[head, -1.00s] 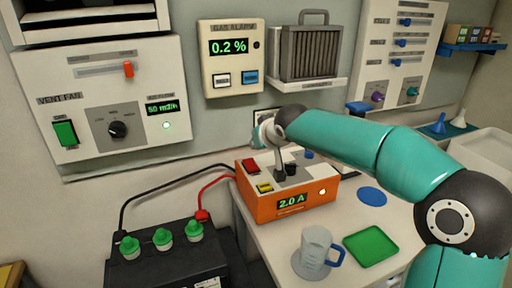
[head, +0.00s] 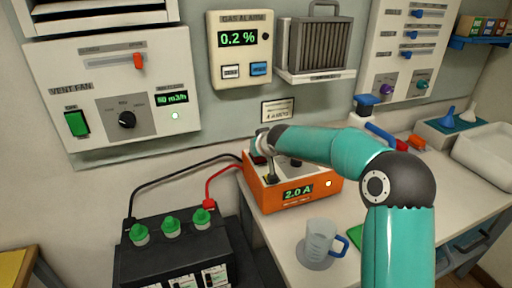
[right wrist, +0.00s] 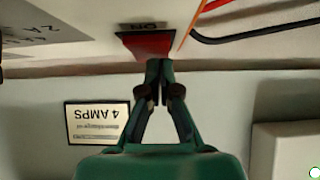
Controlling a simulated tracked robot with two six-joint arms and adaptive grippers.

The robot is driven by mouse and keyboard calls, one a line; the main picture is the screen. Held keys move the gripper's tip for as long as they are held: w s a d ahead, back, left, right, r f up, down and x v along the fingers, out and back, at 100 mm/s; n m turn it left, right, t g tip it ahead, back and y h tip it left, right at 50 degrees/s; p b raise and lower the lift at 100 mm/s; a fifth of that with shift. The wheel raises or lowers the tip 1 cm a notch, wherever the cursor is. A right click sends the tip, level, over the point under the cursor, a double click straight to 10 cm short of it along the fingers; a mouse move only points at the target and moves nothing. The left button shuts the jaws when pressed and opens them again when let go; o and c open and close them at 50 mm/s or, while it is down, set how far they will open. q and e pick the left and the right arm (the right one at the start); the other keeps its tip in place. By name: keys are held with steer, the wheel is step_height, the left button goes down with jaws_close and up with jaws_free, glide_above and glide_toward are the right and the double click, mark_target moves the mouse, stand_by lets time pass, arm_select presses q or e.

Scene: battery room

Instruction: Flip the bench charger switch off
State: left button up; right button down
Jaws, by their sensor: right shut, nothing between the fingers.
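The bench charger is an orange box (head: 300,201) with a pale top on the bench; its display (head: 298,192) reads 2.0 A and a small light on its front glows. Its red switch (right wrist: 148,45) shows in the right wrist view, with an ON label beside it, upside down in the picture. My right gripper (right wrist: 165,66) is shut and empty, its tips at the red switch's edge; I cannot tell whether they touch. In the head view my right gripper (head: 271,180) is over the charger's left part and the wrist mostly hides the switch. My left gripper is out of view.
Red and black cables run from the charger to a black battery (head: 175,255) with green caps. A measuring jug (head: 318,243) stands in front of the charger. A 4 AMPS sign (right wrist: 98,122) hangs on the wall behind. Wall panels and a gas alarm (head: 240,50) are above.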

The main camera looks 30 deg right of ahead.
steer(key=shift+p, duration=0.55)
steer(key=shift+f, duration=0.1)
steer(key=shift+b, duration=0.3)
steer(key=shift+s+f, duration=0.1)
steer(key=shift+s, duration=0.05)
steer(key=shift+s+a+b, duration=0.25)
steer(key=shift+s+b, duration=0.4)
steer(key=shift+b, duration=0.3)
